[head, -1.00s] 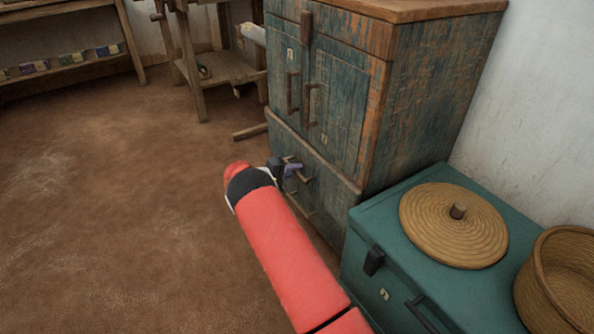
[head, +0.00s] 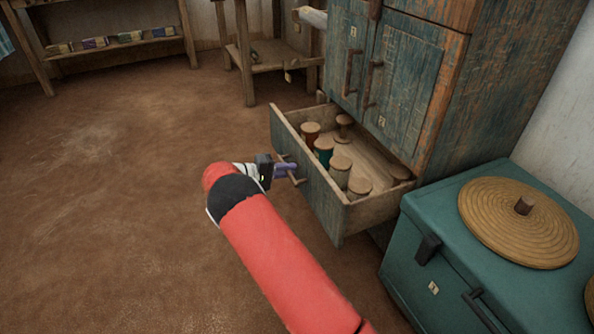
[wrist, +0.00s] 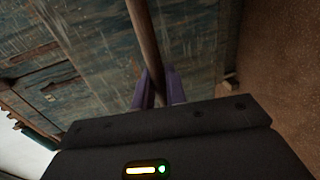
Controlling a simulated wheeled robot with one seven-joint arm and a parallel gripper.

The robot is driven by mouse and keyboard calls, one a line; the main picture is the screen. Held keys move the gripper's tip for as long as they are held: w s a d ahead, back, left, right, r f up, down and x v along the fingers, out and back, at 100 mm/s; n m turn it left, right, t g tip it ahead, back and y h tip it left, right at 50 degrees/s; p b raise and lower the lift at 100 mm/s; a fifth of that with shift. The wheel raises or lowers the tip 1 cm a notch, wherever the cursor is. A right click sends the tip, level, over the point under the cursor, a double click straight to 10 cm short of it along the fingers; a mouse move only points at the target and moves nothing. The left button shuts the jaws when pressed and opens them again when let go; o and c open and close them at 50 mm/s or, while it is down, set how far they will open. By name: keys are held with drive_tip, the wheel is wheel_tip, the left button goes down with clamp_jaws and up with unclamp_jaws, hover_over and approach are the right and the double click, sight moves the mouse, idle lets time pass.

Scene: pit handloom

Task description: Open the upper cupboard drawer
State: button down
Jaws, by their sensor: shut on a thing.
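The upper cupboard drawer (head: 322,193) stands pulled out from the worn blue-green wooden cupboard (head: 418,75), below its two doors. Several thread spools (head: 340,170) stand inside it, with wooden tops. My gripper (head: 287,170) is at the drawer's front, shut on the drawer's wooden bar handle. In the wrist view the purple fingers (wrist: 159,88) sit on both sides of the handle (wrist: 146,45), with the blue-green drawer front behind it. How far the drawer still reaches into the cupboard is hidden.
A teal chest (head: 440,240) with a round woven lid (head: 518,222) on top stands right of the drawer. A wooden stand (head: 262,62) is behind the drawer, and a low shelf (head: 115,45) is at the back left. The brown floor at left is clear.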

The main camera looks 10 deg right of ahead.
drive_tip(key=shift+s+a, duration=0.15)
drive_tip(key=shift+a, duration=0.4)
drive_tip(key=c, duration=1.5)
unclamp_jaws()
drive_tip(key=shift+c, duration=0.2)
drive_tip(key=v, duration=0.7)
drive_tip(key=shift+a, duration=0.35)
